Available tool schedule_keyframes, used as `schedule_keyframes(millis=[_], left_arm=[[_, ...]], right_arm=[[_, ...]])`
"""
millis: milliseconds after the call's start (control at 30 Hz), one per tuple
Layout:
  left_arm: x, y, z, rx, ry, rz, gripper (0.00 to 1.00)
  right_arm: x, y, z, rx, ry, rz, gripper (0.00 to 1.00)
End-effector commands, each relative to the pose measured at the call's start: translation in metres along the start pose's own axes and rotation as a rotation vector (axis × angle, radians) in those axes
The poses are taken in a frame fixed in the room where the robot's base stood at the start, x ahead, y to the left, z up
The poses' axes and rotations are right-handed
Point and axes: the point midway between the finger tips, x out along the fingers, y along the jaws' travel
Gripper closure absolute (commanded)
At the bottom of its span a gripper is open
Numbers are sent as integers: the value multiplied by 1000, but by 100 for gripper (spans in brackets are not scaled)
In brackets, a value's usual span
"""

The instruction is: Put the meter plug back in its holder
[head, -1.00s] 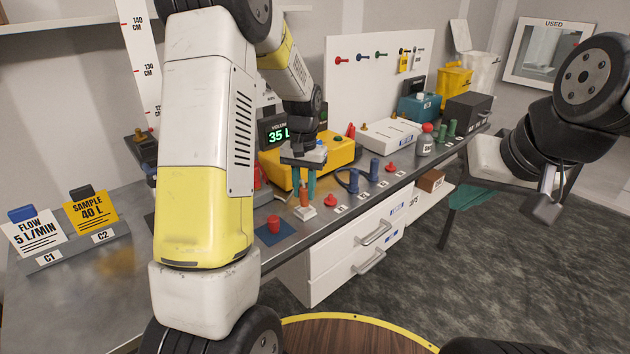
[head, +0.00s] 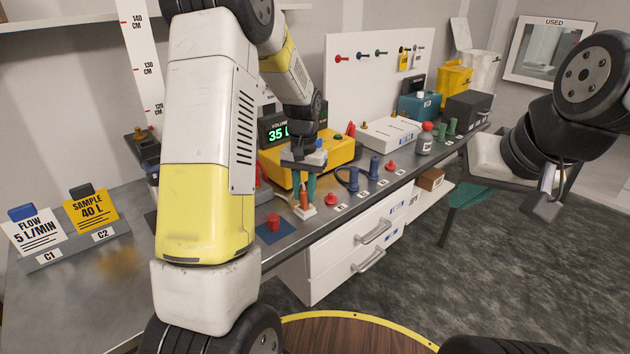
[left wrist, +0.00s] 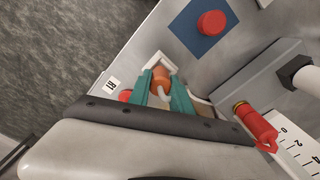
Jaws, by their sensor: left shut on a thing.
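The orange plug (head: 304,199) stands upright at the small white holder (head: 306,212) near the front edge of the bench. My left gripper (head: 304,190) points down with its teal fingers shut on the plug. In the left wrist view the plug (left wrist: 160,80) shows between the fingers, with the white holder (left wrist: 157,59) around its end. I cannot tell how deep it sits. The yellow meter (head: 338,150) stands behind, partly hidden by my left arm. My right gripper (head: 548,203) is off the bench at the right; its jaw opening is unclear.
A red knob (head: 273,223) on a blue mat (head: 283,233) lies left of the holder. Blue plugs (head: 374,167) and a red one (head: 391,167) stand to the right along the front edge. Drawers (head: 350,250) hang below; card stands (head: 75,243) are at left.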

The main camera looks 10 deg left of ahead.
Motion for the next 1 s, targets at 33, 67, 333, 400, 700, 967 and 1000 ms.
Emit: schedule_keyframes(millis=[33,67,333,400,700,967,1000], left_arm=[[2,0,0,0,-1,0,100],[2,0,0,0,0,0,100],[9,0,0,0,-1,0,100],[9,0,0,0,0,0,63],[9,0,0,0,0,0,50],[-12,0,-1,0,5,0,50],[-19,0,-1,0,4,0,50]], right_arm=[[0,0,0,0,0,0,100],[0,0,0,0,0,0,100],[0,0,0,0,0,0,100],[0,0,0,0,0,0,100],[0,0,0,0,0,0,100],[0,0,0,0,0,0,100],[0,0,0,0,0,0,100]])
